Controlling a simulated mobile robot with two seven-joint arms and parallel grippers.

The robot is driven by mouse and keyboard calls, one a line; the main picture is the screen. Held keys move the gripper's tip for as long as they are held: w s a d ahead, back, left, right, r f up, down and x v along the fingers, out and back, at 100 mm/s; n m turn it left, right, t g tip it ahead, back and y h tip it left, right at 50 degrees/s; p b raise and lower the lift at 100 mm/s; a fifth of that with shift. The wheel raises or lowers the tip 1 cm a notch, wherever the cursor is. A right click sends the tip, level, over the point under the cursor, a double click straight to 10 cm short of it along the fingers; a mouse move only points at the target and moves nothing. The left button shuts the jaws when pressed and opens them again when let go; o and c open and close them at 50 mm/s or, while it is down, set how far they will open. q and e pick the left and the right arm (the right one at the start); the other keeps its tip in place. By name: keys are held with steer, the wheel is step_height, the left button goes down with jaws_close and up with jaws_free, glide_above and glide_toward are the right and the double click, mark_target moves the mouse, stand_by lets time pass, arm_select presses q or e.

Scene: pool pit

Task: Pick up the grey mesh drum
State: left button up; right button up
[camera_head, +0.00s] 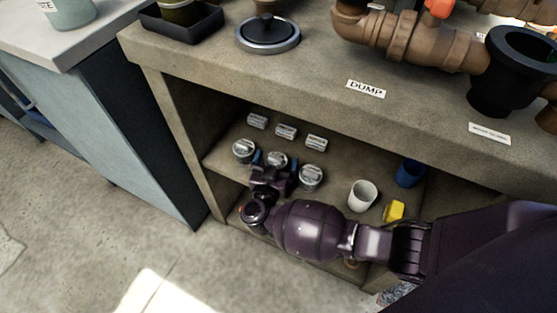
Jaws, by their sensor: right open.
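Three small grey drums with round, light tops stand in a row on the shelf inside the concrete cubby: a left one (244,150), a middle one (277,158) and a right one (311,176). At this size I cannot tell which has mesh. My right gripper (276,164) is open, with its blue-tipped fingers on either side of the middle drum. The gripper hides that drum's lower part, and I cannot tell whether the fingers touch it. My left gripper is out of view.
Several small label plates, one being this plate (286,131), stand behind the drums. A white cup (362,195), a blue cup (410,173) and a yellow object (394,210) are to the right. The concrete counter (300,75) overhangs the shelf, and a side wall (181,130) bounds it left.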

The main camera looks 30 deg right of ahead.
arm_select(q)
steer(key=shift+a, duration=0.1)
arm_select(e)
steer(key=c, duration=1)
steer(key=shift+r, duration=0.15)
